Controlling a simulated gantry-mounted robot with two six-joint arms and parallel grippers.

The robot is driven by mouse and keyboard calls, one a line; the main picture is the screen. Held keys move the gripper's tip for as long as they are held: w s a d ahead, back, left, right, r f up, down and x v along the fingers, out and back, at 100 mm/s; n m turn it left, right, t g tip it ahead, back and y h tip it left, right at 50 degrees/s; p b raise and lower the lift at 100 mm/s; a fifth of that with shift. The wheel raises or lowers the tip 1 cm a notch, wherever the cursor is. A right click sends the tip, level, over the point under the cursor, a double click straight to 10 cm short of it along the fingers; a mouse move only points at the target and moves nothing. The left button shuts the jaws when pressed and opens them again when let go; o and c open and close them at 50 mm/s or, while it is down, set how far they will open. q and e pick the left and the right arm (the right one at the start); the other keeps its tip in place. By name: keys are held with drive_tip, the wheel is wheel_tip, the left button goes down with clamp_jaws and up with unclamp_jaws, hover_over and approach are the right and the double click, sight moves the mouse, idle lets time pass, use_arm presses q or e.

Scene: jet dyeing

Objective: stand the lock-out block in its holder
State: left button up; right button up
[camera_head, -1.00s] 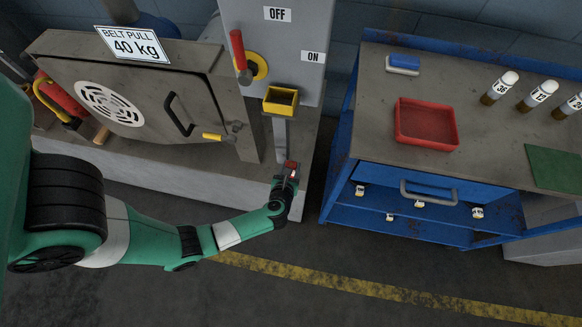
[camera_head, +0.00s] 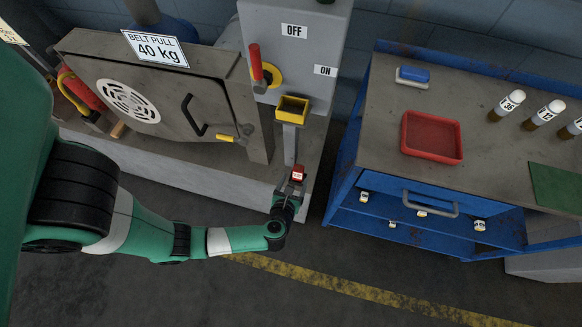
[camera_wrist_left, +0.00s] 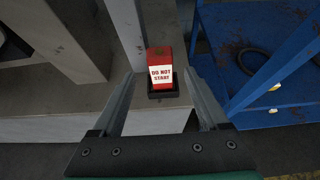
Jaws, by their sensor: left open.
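The red lock-out block (camera_head: 298,174) has a white "DO NOT START" label and stands near the front edge of the machine plinth. In the left wrist view the block (camera_wrist_left: 160,60) looks upright, with its lower end inside a black open-topped holder (camera_wrist_left: 163,94). Whether it is fully seated I cannot tell. My left gripper (camera_head: 289,188) is open, just on the near side of the block. In the wrist view its fingers lie on either side of the block, with visible gaps. My right gripper is out of view.
A yellow box (camera_head: 292,109) on a grey post stands behind the block. A red-handled switch (camera_head: 257,65) is on the grey cabinet. To the right is a blue workbench (camera_head: 350,165) with a red tray (camera_head: 432,152). Dark floor lies between plinth and bench.

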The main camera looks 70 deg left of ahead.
use_arm(q)
drive_tip(key=p+v, duration=0.1)
drive_tip(key=v, duration=0.4)
drive_tip(key=shift+r, duration=0.1)
idle(0.3)
